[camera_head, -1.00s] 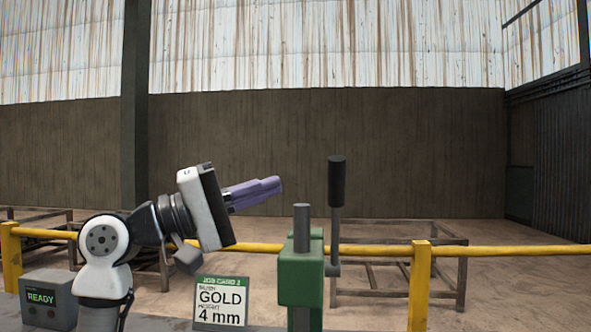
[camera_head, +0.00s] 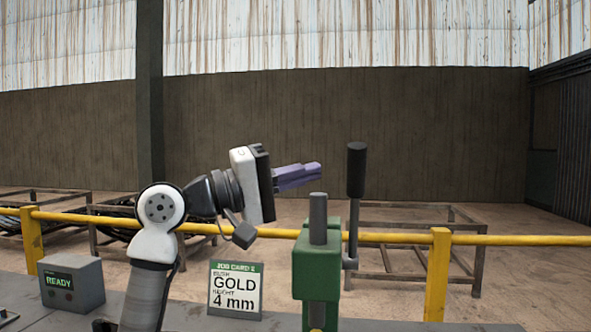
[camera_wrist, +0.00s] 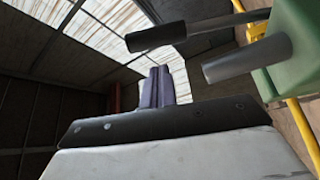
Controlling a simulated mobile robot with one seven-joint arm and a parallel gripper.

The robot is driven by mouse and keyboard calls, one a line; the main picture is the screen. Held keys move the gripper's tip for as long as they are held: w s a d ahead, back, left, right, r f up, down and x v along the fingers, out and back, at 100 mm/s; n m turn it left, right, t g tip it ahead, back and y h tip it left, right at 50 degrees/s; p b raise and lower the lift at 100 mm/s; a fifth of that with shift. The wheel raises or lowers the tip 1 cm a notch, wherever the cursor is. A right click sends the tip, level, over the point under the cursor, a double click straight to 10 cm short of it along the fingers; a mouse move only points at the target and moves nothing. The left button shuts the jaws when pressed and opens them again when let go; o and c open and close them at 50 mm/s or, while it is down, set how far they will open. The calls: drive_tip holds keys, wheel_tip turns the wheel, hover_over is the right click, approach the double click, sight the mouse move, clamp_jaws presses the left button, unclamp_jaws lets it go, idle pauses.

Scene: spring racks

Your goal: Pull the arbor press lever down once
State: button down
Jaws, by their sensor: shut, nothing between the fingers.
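The green arbor press (camera_head: 316,265) stands at the lower middle of the head view with a grey ram (camera_head: 318,218) rising from its top. Its lever (camera_head: 356,170) has a black grip and stands upright at the press's right side. My gripper (camera_head: 320,169) has purple fingers, is shut and empty, and points right towards the grip, with a visible gap between them. In the wrist view the fingers (camera_wrist: 157,86) are together. The black grip (camera_wrist: 156,37), the grey ram (camera_wrist: 246,59) and part of the green press (camera_wrist: 296,40) show at the upper right there.
A job card (camera_head: 235,290) reading "GOLD" and "4 mm" stands left of the press. A grey box (camera_head: 72,284) showing "READY" is farther left. A yellow rail (camera_head: 400,238) and metal racks (camera_head: 410,270) are behind. The air around the grip looks clear.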

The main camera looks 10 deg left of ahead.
drive_tip(key=r+p, duration=0.1)
drive_tip(key=p, duration=0.1)
hover_over(353, 210)
drive_tip(key=a, duration=0.3)
drive_tip(key=shift+s+d+r, duration=0.1)
drive_tip(key=shift+s+d, duration=0.05)
drive_tip(key=shift+d, duration=0.05)
drive_tip(key=shift+s+b, duration=0.1)
drive_tip(key=shift+b, duration=0.25)
